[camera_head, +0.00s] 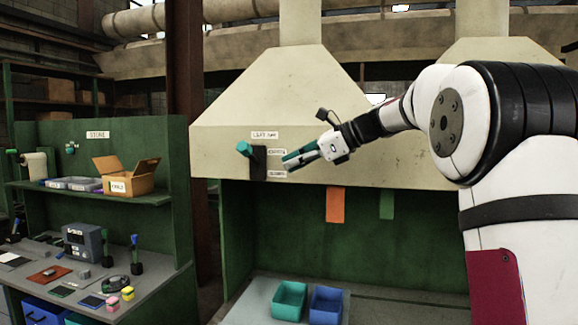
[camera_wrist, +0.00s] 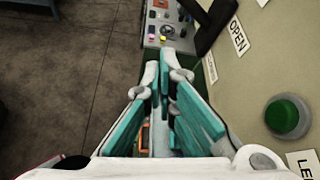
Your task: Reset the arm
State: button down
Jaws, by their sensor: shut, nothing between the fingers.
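My gripper (camera_head: 287,162) is raised in front of the pale hood (camera_head: 355,140) in the head view. In the wrist view the fingers (camera_wrist: 158,64) are together at the tips, with nothing held. I cannot tell from these views whether they touch the hood. My white arm reaches in from the right.
Labels surround the switch; one reads OPEN (camera_wrist: 238,36) in the wrist view, near a green round knob (camera_wrist: 287,115). Below the hood stand a teal bin (camera_head: 289,299) and a blue bin (camera_head: 326,305). A green shelf (camera_head: 100,199) holds a cardboard box (camera_head: 126,178) at left.

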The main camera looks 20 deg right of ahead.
dwell(0.3)
jog(key=s+a+f+n+g+h, duration=0.1)
jog(key=s+a+f+n+h, duration=0.2)
jog(key=s, duration=0.4)
jog(key=s+a+f+n+g, duration=0.1)
jog(key=s+a+f+n, duration=0.1)
jog(key=s+a+n, duration=0.3)
jog(key=s+a+f+n+g+h, duration=0.1)
jog(key=s+a+f+n+h, duration=0.15)
jog(key=s, duration=0.55)
jog(key=s+d+f+n+h, duration=0.1)
jog(key=s+f+n+h, duration=0.1)
jog(key=s+f+n, duration=0.3)
jog(key=s+d+f+n+h, duration=0.2)
jog(key=s+f+n, duration=0.4)
jog(key=s, duration=0.7)
jog(key=shift+s+f+n, duration=0.15)
jog(key=shift+s+n, duration=0.1)
jog(key=shift+n, duration=0.8)
